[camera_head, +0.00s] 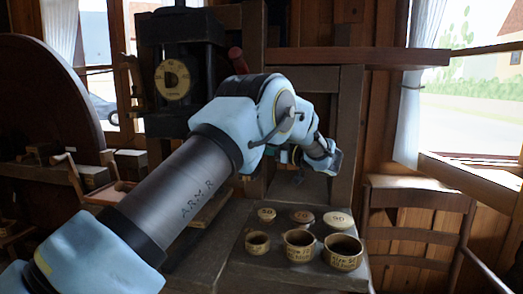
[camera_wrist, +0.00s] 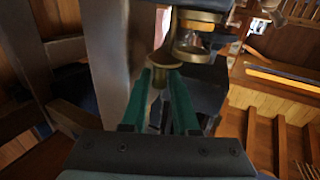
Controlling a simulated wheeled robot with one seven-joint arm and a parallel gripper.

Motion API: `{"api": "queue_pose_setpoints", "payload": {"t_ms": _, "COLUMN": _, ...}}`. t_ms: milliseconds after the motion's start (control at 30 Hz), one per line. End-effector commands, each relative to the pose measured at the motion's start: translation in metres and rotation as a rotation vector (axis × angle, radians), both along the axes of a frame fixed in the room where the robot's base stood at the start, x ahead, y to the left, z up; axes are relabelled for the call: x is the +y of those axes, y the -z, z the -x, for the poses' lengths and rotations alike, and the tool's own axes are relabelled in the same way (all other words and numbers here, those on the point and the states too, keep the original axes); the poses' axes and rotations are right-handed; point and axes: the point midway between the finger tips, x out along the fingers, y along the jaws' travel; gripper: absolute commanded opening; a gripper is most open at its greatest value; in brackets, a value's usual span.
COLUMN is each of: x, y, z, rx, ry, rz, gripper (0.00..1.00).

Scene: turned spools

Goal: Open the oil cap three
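My gripper (camera_wrist: 160,74) has two green fingers, seen in the wrist view with a gap between them. A brass-coloured flared piece (camera_wrist: 165,54) stands at the fingertips, and part of it shows in the gap. I cannot tell whether the fingers press on it. A second round brass piece (camera_wrist: 191,51) is just right of it. I cannot tell which piece, if either, is oil cap three. In the head view my arm reaches over the bench towards the back, and its own links mostly hide my gripper.
A grey bench top (camera_head: 222,262) carries several small brass cups (camera_head: 343,253) in front and numbered round pieces (camera_head: 338,220) behind them. A dark press with a round dial (camera_head: 173,80) stands behind my arm. A wooden chair (camera_head: 410,222) is at the right.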

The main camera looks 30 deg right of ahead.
Motion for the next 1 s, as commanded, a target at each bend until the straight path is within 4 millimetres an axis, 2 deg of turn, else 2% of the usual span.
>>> {"api": "queue_pose_setpoints", "payload": {"t_ms": 33, "x": 0.000, "y": 0.000, "z": 0.000, "rx": 0.001, "ry": 0.001, "rz": 0.000, "gripper": 0.35}}
{"api": "queue_pose_setpoints", "payload": {"t_ms": 167, "x": -0.001, "y": 0.001, "z": 0.001, "rx": 0.002, "ry": 0.002, "rz": 0.000, "gripper": 0.49}}
{"api": "queue_pose_setpoints", "payload": {"t_ms": 200, "x": -0.001, "y": 0.001, "z": 0.001, "rx": 0.002, "ry": 0.002, "rz": 0.000, "gripper": 0.51}}
{"api": "queue_pose_setpoints", "payload": {"t_ms": 533, "x": -0.004, "y": 0.003, "z": 0.008, "rx": 0.003, "ry": 0.004, "rz": 0.000, "gripper": 0.51}}
{"api": "queue_pose_setpoints", "payload": {"t_ms": 1000, "x": -0.037, "y": 0.004, "z": 0.084, "rx": 0.003, "ry": 0.004, "rz": 0.000, "gripper": 0.51}}
